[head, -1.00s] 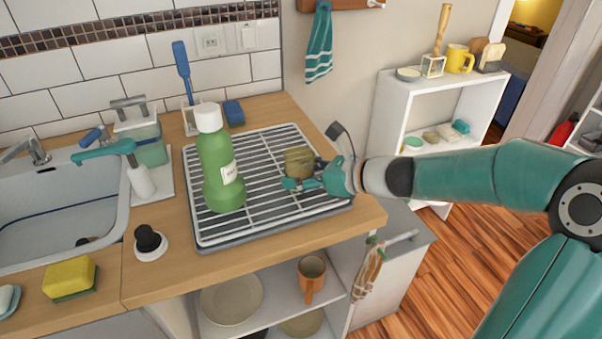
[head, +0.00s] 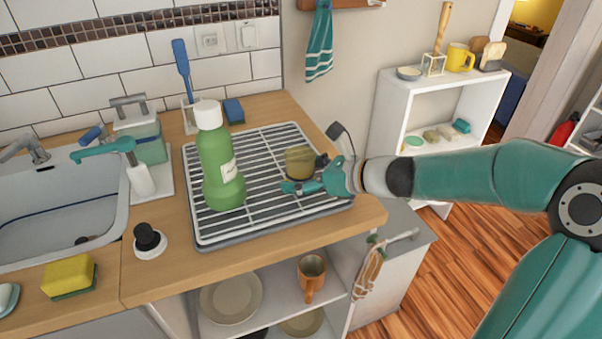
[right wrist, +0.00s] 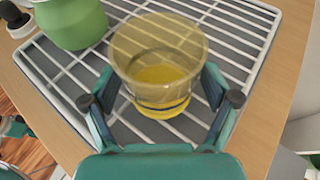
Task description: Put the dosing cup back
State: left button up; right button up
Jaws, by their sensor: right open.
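The dosing cup (head: 299,161), a translucent yellow cup, stands upright on the right part of the wire drying rack (head: 207,236). In the right wrist view the dosing cup (right wrist: 160,60) shows between the spread fingers of my right gripper (right wrist: 160,100), with a gap on each side. In the head view my right gripper (head: 304,178) comes in from the right, low around the cup. It is open. A green bottle (head: 222,172) with a white cap stands upright on the rack, left of the cup. My left gripper is not in view.
The sink (head: 60,225) is at the left, with a soap dispenser (head: 141,180) on its right. A black-knobbed brush (head: 149,241) and a yellow sponge (head: 69,275) sit on the counter (head: 160,282). An open shelf below holds plates and a mug (head: 311,270).

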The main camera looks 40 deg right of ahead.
dwell(0.5)
jog(key=shift+p+v, duration=1.5)
jog(key=shift+v, duration=2.55)
jog(key=v, duration=1.2)
jog(key=shift+f, duration=0.1)
